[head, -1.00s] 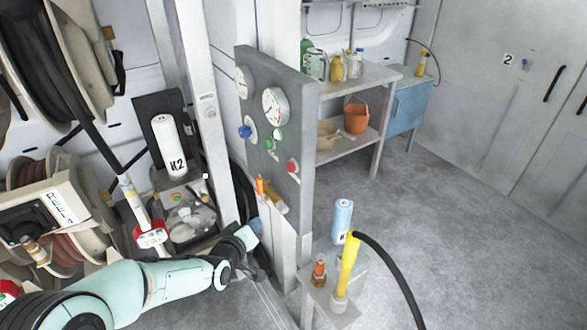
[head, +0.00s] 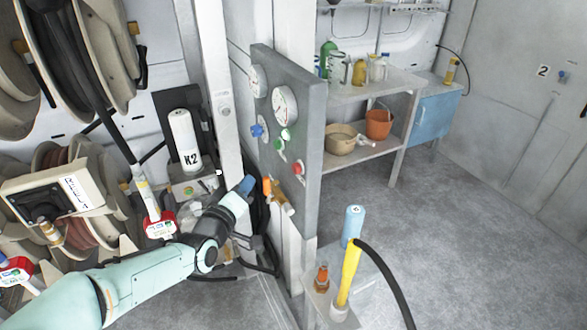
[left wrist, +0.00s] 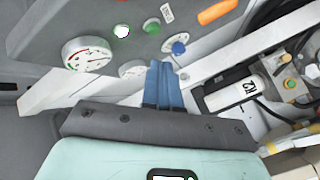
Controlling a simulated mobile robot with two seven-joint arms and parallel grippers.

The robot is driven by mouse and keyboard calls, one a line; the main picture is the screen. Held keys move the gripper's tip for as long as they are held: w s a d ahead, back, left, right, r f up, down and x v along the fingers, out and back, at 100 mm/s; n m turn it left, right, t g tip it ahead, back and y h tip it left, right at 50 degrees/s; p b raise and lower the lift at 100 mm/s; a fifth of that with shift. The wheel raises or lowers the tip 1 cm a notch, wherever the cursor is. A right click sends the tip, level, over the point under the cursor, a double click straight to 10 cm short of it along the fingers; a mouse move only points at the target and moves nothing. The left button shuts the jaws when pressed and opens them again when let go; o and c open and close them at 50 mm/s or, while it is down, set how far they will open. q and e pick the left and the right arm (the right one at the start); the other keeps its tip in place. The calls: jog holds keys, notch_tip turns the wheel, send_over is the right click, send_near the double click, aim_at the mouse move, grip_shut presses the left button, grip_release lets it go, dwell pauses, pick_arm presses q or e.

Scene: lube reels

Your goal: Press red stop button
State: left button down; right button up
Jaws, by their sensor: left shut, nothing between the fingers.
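The red stop button (head: 298,167) is a small red knob low on the right part of the grey upright panel (head: 312,110). A green button (head: 280,145) sits up and to the left of it. My left gripper (head: 248,184) has blue fingertips, shut and empty, left of the panel's lower part near the orange handle. The gap to the panel is hard to judge. In the left wrist view the fingers (left wrist: 163,85) point toward the panel's gauges and blue knob (left wrist: 179,47); I cannot make out the red button there. My right gripper is not in view.
An orange handle (head: 273,190) sticks out from the panel's lower left. Below stands a small ledge with a yellow nozzle (head: 349,275), a black hose and a blue cylinder (head: 353,225). Hose reels fill the left. The floor at right is clear.

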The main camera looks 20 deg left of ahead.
aim_at(296, 168)
pick_arm(q)
jog(key=w+d+p, duration=0.4)
jog(key=w+d, duration=0.1)
jog(key=w, duration=0.1)
jog(key=shift+w+d+p, duration=0.3)
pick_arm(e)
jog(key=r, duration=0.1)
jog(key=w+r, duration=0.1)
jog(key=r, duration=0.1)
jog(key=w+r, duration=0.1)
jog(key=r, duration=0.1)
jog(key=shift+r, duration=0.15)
pick_arm(q)
jog(key=shift+w+d, duration=0.1)
dwell(1.3)
jog(key=shift+w+d, duration=0.2)
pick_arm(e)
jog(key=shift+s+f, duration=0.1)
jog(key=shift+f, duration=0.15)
